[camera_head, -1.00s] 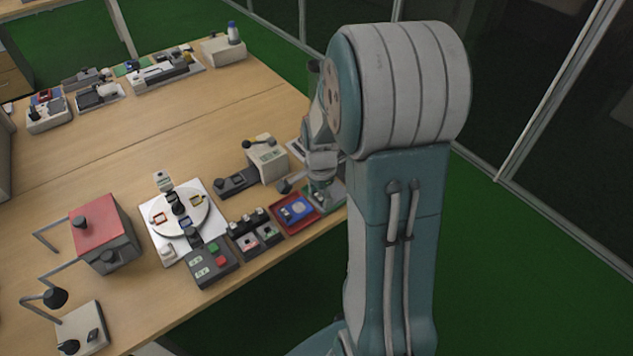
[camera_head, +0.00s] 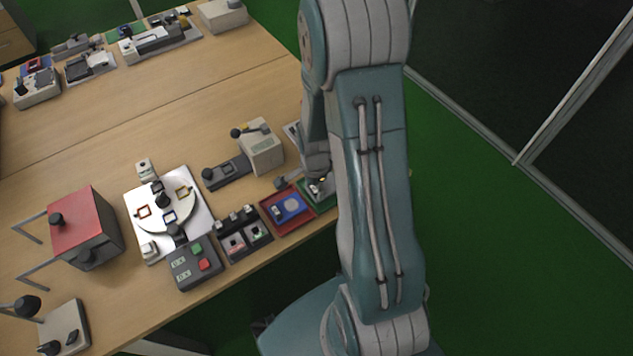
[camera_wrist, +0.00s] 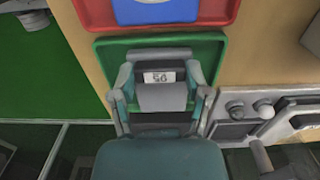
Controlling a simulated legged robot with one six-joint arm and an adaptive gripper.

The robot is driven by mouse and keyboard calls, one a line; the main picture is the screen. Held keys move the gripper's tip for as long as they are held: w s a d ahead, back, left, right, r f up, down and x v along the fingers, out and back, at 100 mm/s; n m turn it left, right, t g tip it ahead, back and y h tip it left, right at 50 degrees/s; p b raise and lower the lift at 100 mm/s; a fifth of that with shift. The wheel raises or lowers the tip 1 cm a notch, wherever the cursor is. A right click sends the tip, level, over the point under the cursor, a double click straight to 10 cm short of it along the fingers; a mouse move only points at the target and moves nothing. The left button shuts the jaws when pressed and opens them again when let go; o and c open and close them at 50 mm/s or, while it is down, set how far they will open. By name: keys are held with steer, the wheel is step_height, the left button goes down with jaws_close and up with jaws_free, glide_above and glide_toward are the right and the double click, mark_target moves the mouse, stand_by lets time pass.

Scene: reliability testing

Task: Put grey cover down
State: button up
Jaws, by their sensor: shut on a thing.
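My gripper (camera_wrist: 160,74) is shut on a grey piece, which I take to be the grey cover (camera_wrist: 163,98), between its two fingers in the wrist view. A small white label with dark marks shows just beyond the cover. Both are over a green tray (camera_wrist: 214,47). I cannot tell whether the cover touches the tray. In the head view my arm hides most of the gripper and the cover, and only part of the green tray (camera_head: 327,203) shows at the table's front edge.
A red tray (camera_head: 270,224) with a blue piece (camera_head: 290,207) lies beside the green tray. A black component holder (camera_head: 238,250), a button box (camera_head: 193,264), a round turntable (camera_head: 180,214) and a beige lever device (camera_head: 261,147) stand nearby. The table middle behind them is clear.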

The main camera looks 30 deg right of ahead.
steer(key=shift+a, duration=0.25)
steer(key=o, duration=1.3)
steer(key=shift+d, duration=0.2)
step_height(320, 180, up, 12)
step_height(320, 180, up, 13)
steer(key=n+t, duration=0.3)
steer(key=n, duration=0.6)
glide_above(313, 188)
steer(key=s+a, duration=0.5)
steer(key=a, duration=0.1)
steer(key=shift+s+a+r+n+t, duration=0.45)
steer(key=shift+s+a+r+n, duration=0.35)
steer(key=shift+s+r+n, duration=0.5)
steer(key=shift+s+a+r+n+t, duration=0.5)
steer(key=shift+s+a+r+n, duration=0.45)
steer(key=shift+s+n, duration=0.5)
steer(key=shift+s+a+r+n+t, duration=0.45)
steer(key=shift+s+a+r+n, duration=0.25)
steer(key=shift+s+r+n, duration=0.7)
steer(key=shift+w+f, duration=0.2)
steer(key=shift+w, duration=0.05)
